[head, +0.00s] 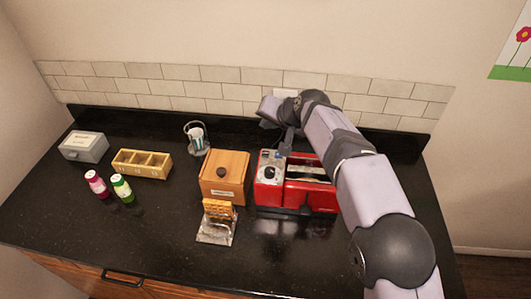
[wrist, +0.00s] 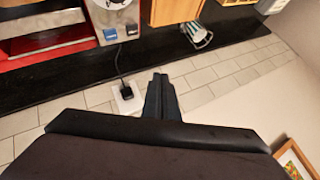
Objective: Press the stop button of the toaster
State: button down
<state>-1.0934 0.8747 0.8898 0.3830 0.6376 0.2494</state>
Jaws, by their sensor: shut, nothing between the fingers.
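The red toaster (head: 310,196) stands on the black counter, partly hidden behind my arm. Its silver control panel (head: 270,166) is on its left end and carries a dark knob. In the wrist view the toaster (wrist: 45,40) is at the upper left. There the panel shows a blue button (wrist: 110,34) and a dark button (wrist: 131,30); their labels are too small to read. My gripper (head: 285,150) is shut and empty near the back of the panel. In the wrist view its fingertips (wrist: 160,78) appear apart from the buttons; I cannot tell their height above the panel.
A wooden box (head: 223,175) stands just left of the toaster, with a bread-slice holder (head: 217,222) in front. A plugged-in wall socket (wrist: 127,96) is close beside my fingers. The counter's front right is clear.

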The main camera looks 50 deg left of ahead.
jog(key=shift+f+b, duration=3.7)
jog(key=shift+f, duration=0.65)
jog(key=shift+f, duration=0.15)
jog(key=shift+f+b, duration=0.3)
jog(key=shift+f+b, duration=0.35)
jog(key=shift+f, duration=0.15)
jog(key=shift+r, duration=0.15)
jog(key=shift+r+p, duration=0.75)
jog(key=shift+p, duration=0.05)
jog(key=shift+r+p, duration=2.2)
jog(key=shift+r, duration=0.35)
